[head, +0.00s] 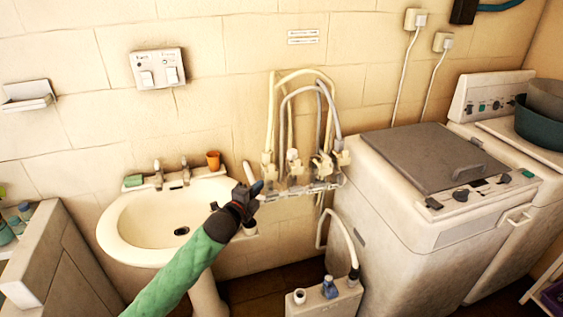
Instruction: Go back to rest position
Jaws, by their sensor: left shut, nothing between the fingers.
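My left gripper (253,191) is shut and empty. It is black, at the end of my green-sleeved arm that comes in from the lower left. In the picture it overlaps the space between the right rim of the white washbasin (120,232) and the pipe fittings on the wall. I cannot tell whether it touches anything there. My right gripper is not in view.
An orange cup (213,160) and a green sponge (133,181) sit on the basin's back ledge. Hoses (272,110) loop on the wall above several taps. A washing machine (370,222) stands right.

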